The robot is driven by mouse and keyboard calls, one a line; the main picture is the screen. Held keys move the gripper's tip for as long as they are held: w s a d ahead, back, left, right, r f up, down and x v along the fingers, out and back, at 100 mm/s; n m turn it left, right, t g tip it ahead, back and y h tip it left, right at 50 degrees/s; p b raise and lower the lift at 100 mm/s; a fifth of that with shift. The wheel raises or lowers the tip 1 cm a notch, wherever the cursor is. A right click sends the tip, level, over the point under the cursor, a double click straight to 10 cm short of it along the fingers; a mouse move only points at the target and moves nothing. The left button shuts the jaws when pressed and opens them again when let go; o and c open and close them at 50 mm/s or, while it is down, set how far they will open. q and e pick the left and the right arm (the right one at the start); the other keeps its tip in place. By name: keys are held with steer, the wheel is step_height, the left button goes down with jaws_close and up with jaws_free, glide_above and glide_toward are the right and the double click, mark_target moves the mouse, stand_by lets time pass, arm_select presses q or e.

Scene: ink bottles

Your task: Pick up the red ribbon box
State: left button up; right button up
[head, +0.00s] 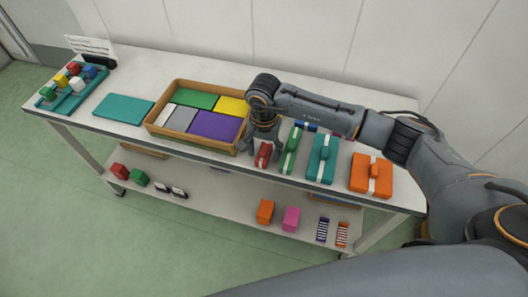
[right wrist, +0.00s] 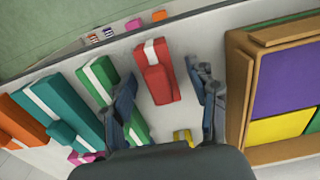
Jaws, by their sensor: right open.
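The red ribbon box (head: 263,156) with a white band lies on the upper table top, between the wooden tray and the green ribbon box (head: 290,150). My right gripper (head: 264,150) is above the red box, pointing down. In the right wrist view the red ribbon box (right wrist: 158,75) shows between the two spread fingers of the right gripper (right wrist: 166,84), with nothing held. I cannot tell whether the fingertips are level with the box. The green box (right wrist: 100,78) is close beside one finger. My left gripper is not in view.
Right of the green box lie a teal ribbon box (head: 321,160) and an orange one (head: 371,177). The wooden tray (head: 149,122) with coloured panels stands close on the left. A teal mat (head: 123,108) lies farther left. The lower shelf (head: 215,195) carries several small boxes.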

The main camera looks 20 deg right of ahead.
jaws_close()
